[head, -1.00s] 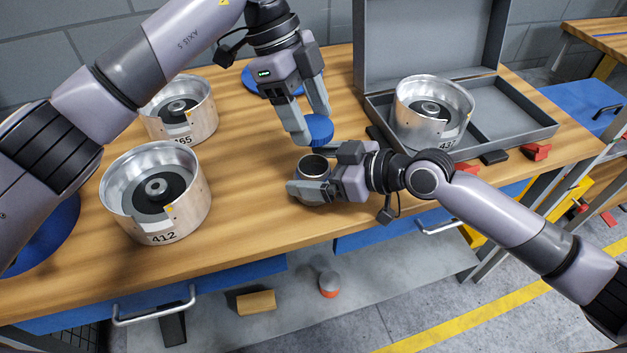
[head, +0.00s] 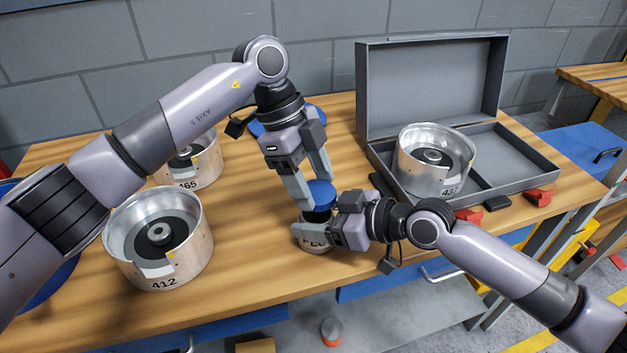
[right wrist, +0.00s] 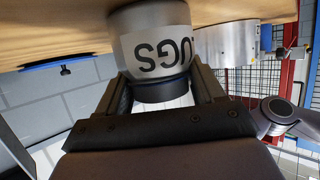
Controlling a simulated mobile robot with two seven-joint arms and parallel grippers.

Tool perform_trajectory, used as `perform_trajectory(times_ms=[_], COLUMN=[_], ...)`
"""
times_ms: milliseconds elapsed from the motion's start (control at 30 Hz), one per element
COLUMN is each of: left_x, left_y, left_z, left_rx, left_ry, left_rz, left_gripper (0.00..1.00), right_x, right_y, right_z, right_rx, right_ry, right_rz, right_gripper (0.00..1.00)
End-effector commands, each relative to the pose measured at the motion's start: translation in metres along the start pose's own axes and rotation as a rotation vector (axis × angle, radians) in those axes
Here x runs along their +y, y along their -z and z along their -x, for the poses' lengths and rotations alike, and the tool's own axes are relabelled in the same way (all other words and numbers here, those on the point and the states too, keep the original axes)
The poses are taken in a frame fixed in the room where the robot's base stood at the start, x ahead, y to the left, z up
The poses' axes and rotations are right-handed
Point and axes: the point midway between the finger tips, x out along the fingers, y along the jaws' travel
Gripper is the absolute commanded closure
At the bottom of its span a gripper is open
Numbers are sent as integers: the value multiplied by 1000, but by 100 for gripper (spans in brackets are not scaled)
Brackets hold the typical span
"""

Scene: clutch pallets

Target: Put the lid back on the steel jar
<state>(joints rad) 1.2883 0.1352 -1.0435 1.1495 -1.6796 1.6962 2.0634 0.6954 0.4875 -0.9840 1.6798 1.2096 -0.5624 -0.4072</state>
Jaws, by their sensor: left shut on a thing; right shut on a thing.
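The steel jar (head: 316,244) stands on the wooden bench top, upright, with a lettered label low on its side. My right gripper (head: 322,228) is shut on it from the right; the jar shows upside down between the fingers in the right wrist view (right wrist: 155,52), with a dark neck band. My left gripper (head: 316,196) points down and is shut on the blue lid (head: 321,192), directly above the jar's dark neck. The lid hides the jar's mouth. I cannot tell whether lid and jar touch.
Metal clutch housings marked 412 (head: 190,255) and 465 (head: 205,165) stand left on the bench (head: 255,250). Another (head: 452,180) sits in an open grey case (head: 535,181) at right. Red (head: 538,197) and black blocks lie before the case. Bare wood lies left of the jar.

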Motion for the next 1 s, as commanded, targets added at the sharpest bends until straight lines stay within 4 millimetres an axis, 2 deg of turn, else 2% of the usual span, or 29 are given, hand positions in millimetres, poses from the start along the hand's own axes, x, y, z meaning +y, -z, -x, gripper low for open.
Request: perform_trajectory(times_ms=[100, 633, 1000], left_x=[0, 0, 0], left_y=[-5, -6, -13], left_z=[-13, -14, -30], left_rx=[1, 2, 1], left_ry=[0, 1, -1], left_rz=[1, 0, -1], left_gripper=[65, 65, 65], right_x=[0, 0, 0], right_y=[0, -1, -1], right_z=[0, 0, 0], right_rx=[-1, -1, -2], right_ry=[0, 0, 0], right_rz=[0, 0, 0], right_gripper=[87, 87, 87])
